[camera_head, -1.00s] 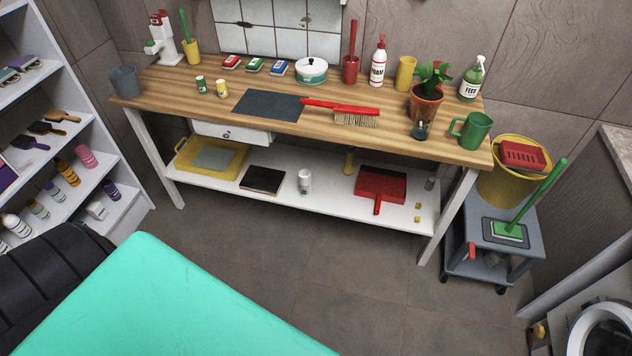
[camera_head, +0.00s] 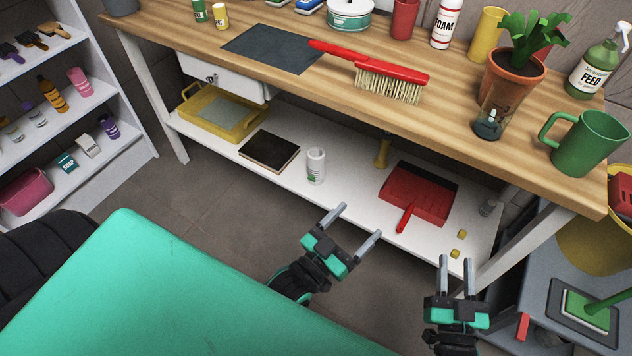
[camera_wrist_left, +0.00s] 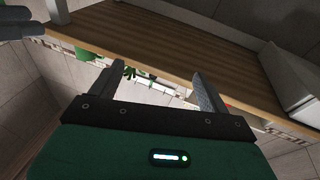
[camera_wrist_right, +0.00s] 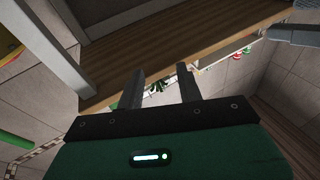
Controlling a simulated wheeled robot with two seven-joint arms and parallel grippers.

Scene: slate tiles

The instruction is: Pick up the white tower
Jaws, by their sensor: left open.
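I cannot pick out anything that is clearly a white tower. A small white cylinder (camera_head: 316,166) with a label stands upright on the lower shelf (camera_head: 345,196) of the workbench. My left gripper (camera_head: 360,221) is open and empty in front of the shelf, to the right of the cylinder and apart from it. In the left wrist view its fingers (camera_wrist_left: 160,75) have nothing between them. My right gripper (camera_head: 457,258) is open and empty near the shelf's right front corner. Its fingers stand apart in the right wrist view (camera_wrist_right: 160,80).
A red dustpan (camera_head: 418,193), a dark flat box (camera_head: 269,151) and a yellow tray (camera_head: 216,118) share the lower shelf. The wooden bench top (camera_head: 300,85) overhangs it. A bench leg (camera_head: 510,255) stands right of my right gripper. A shelf unit (camera_head: 125,140) is at left.

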